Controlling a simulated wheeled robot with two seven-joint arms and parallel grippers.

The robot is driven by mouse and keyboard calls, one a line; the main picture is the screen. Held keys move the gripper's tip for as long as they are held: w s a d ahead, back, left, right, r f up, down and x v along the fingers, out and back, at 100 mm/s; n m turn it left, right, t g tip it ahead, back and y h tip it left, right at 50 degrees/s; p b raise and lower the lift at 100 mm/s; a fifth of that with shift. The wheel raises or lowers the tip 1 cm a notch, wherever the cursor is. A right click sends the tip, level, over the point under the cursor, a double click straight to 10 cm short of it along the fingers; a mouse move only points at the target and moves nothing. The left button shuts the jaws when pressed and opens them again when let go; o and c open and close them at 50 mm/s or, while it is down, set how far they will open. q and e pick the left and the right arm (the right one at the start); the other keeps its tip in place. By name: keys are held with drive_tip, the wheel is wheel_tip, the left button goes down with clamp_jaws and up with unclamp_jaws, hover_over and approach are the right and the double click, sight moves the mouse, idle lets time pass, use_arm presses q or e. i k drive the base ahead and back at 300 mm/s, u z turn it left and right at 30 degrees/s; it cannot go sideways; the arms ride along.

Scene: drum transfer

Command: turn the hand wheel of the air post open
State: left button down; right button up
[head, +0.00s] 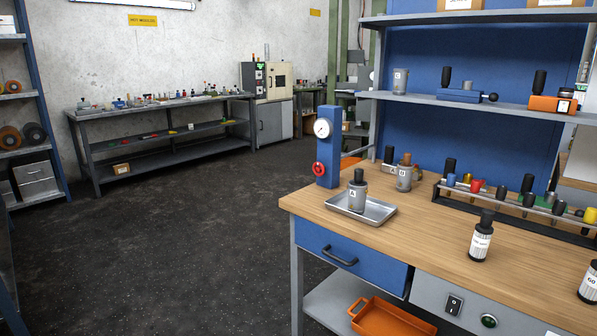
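The air post is a blue upright column (331,150) at the far left corner of the wooden bench. A round white gauge (322,128) is on its upper front. The red hand wheel (318,169) sits lower on the post's left side, facing the open floor. From this far off I cannot tell how far the wheel is turned, and the gauge needle is too small to read. Neither of my grippers shows in the head view.
The wooden bench (425,225) fills the right. A metal tray (380,212) with a grey canister (357,192) stands just in front of the post. Bottles and a tool rack (510,208) are further right. Dark floor (190,250) is clear to the left.

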sight(316, 169)
drive_tip(key=u, duration=0.6)
drive_tip(key=i, duration=0.9)
drive_tip(key=u, duration=0.4)
